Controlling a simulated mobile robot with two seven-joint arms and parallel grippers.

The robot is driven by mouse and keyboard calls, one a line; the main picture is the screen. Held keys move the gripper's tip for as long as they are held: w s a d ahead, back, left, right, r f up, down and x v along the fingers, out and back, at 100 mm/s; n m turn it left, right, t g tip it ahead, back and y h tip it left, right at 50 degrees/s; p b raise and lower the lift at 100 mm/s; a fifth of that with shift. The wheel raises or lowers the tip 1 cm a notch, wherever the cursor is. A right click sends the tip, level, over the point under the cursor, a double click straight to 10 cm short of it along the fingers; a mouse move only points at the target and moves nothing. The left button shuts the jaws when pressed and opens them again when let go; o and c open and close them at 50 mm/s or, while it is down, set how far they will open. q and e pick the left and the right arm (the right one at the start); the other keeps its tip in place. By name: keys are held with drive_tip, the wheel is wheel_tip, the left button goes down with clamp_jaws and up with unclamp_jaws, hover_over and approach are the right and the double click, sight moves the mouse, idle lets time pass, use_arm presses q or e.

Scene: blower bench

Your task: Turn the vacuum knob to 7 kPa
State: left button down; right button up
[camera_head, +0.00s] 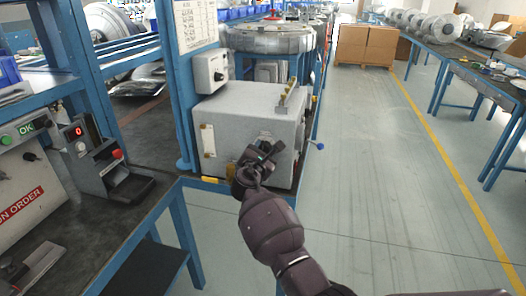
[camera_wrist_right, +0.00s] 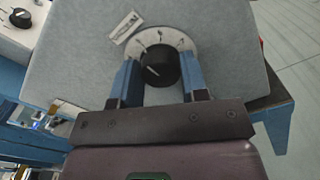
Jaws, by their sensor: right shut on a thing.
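The vacuum knob (camera_wrist_right: 157,68) is black with a pale pointer line and sits on a round white dial (camera_wrist_right: 176,38) on a grey panel. The dial's markings are too small to read in the right wrist view. My right gripper (camera_wrist_right: 160,72) is shut on the knob, with one blue finger on each side of it. In the head view my right gripper (camera_head: 262,152) is at the front of the grey box (camera_head: 245,105) and hides the knob and dial. My left gripper is not in view.
A small white box with another black knob (camera_head: 219,77) is mounted above the grey box. A red-display device (camera_head: 95,155) and a panel with an OK button (camera_head: 20,130) stand on the left bench. Open floor (camera_head: 390,170) lies to the right.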

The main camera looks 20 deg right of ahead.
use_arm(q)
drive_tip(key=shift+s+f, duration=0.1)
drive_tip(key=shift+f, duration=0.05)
use_arm(e)
drive_tip(key=shift+f, duration=0.1)
drive_tip(key=shift+f+m+b, duration=0.1)
drive_tip(key=shift+m+b, duration=0.35)
drive_tip(key=shift+m, duration=0.55)
use_arm(q)
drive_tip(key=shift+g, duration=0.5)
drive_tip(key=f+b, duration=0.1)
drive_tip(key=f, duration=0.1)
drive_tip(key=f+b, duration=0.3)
drive_tip(key=b, duration=0.1)
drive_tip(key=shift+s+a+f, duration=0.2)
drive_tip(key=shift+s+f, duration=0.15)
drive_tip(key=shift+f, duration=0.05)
use_arm(e)
drive_tip(key=m, duration=1.3)
drive_tip(key=shift+f+m, duration=0.15)
drive_tip(key=shift+m, duration=0.15)
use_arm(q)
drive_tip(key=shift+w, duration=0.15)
use_arm(e)
drive_tip(key=o, duration=0.6)
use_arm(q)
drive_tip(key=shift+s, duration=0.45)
use_arm(e)
drive_tip(key=o, duration=0.3)
